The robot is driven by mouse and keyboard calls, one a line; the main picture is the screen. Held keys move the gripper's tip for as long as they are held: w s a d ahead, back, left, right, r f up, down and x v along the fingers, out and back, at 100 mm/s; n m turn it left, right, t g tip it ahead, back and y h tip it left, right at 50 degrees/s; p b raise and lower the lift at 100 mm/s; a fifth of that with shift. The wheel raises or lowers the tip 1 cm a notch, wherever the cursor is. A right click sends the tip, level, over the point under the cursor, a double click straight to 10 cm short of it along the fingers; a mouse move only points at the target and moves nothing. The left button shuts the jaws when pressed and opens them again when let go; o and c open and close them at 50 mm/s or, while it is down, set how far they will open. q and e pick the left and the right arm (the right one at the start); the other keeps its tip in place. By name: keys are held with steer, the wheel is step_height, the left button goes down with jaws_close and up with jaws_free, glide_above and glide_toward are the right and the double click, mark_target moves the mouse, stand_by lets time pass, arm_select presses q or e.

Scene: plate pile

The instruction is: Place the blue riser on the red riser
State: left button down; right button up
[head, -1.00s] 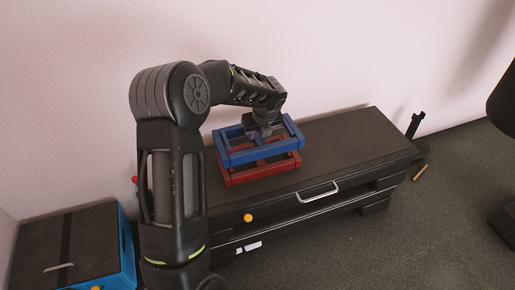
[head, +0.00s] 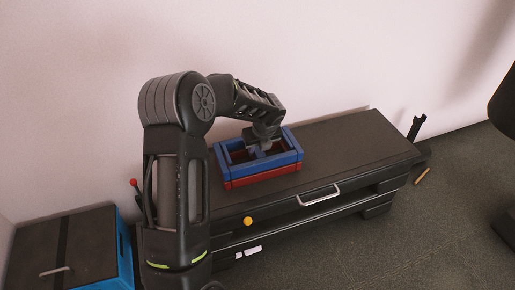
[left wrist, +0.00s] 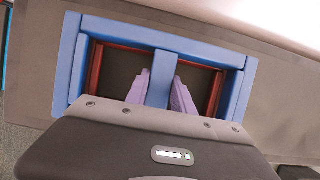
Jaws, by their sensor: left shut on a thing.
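The blue riser (head: 228,172), an open rectangular frame with a middle bar, sits level over the red riser (head: 262,176) on the black cabinet. The two look stacked and nearly lined up, with the red one showing below along the front. My left gripper (head: 262,150) reaches down into the frame. In the left wrist view, the gripper's fingers (left wrist: 161,92) are on both sides of the blue riser's middle bar and shut on it. Red inner edges show inside the blue frame (left wrist: 140,33) there. My right gripper is not in view.
The black cabinet top (head: 350,145) is clear to the right of the risers. A drawer handle (head: 318,196) and an orange knob (head: 248,221) are on its front. A blue-sided box (head: 125,262) stands at lower left. The wall is close behind.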

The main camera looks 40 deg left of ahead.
arm_select(q)
steer(key=shift+f, duration=0.3)
steer(key=c, duration=1.1)
jaws_free()
steer(key=shift+r, duration=0.5)
steer(key=p+v, duration=0.3)
steer(key=v, duration=0.8)
steer(key=shift+s+d+r+p, duration=0.1)
steer(key=shift+d+r+p, duration=0.1)
steer(key=shift+r+p, duration=0.15)
steer(key=shift+f, duration=0.1)
